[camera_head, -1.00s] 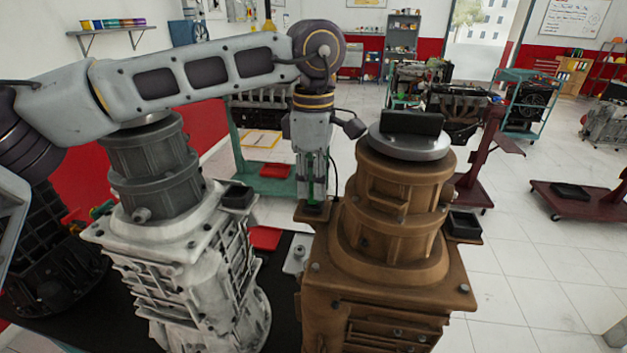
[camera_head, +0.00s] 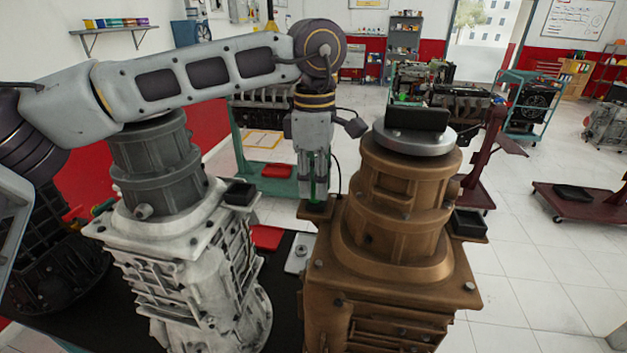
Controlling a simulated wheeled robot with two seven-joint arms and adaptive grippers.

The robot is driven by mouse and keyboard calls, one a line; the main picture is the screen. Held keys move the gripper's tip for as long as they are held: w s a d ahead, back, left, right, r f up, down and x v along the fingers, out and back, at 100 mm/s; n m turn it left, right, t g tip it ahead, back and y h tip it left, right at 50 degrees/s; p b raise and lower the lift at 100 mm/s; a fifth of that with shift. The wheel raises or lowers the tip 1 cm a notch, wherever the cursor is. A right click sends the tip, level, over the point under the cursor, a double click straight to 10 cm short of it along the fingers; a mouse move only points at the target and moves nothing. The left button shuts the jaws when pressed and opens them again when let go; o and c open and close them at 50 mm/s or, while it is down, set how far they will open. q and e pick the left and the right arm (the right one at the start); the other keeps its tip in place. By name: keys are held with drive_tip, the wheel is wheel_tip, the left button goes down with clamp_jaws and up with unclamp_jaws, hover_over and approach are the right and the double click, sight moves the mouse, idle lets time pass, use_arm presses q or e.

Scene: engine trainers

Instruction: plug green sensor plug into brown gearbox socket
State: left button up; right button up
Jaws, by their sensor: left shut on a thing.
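The brown gearbox (camera_head: 388,240) stands upright at centre right. A small brown bracket (camera_head: 318,212) juts from its left side; I take it as the place of the socket, whose opening is hidden. My left gripper (camera_head: 314,198) points straight down over this bracket, its fingertips right at or just above it. It is shut on the green sensor plug (camera_head: 313,190), of which only a thin green strip shows between the fingers. I cannot tell whether the plug is seated or only touching. A dark cable runs beside the fingers. My right gripper is not in view.
A white-grey gearbox (camera_head: 190,270) stands close on the left, below my left arm. A black block (camera_head: 417,118) sits on the brown gearbox's top disc. A second bracket with a black tray (camera_head: 469,222) is on its right side. Red trays lie behind. Open floor is at right.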

use_arm(q)
drive_tip(key=shift+s+f, duration=0.25)
drive_tip(key=shift+f, duration=0.45)
drive_tip(key=o, duration=1)
drive_tip(key=shift+a, duration=0.1)
drive_tip(key=shift+c, duration=0.2)
drive_tip(key=shift+w+r, duration=0.1)
drive_tip(key=shift+r, duration=0.75)
wheel_tip(320, 180, up, 11)
drive_tip(key=shift+a, duration=0.2)
drive_tip(key=shift+w+r, duration=0.1)
drive_tip(key=shift+w, duration=0.05)
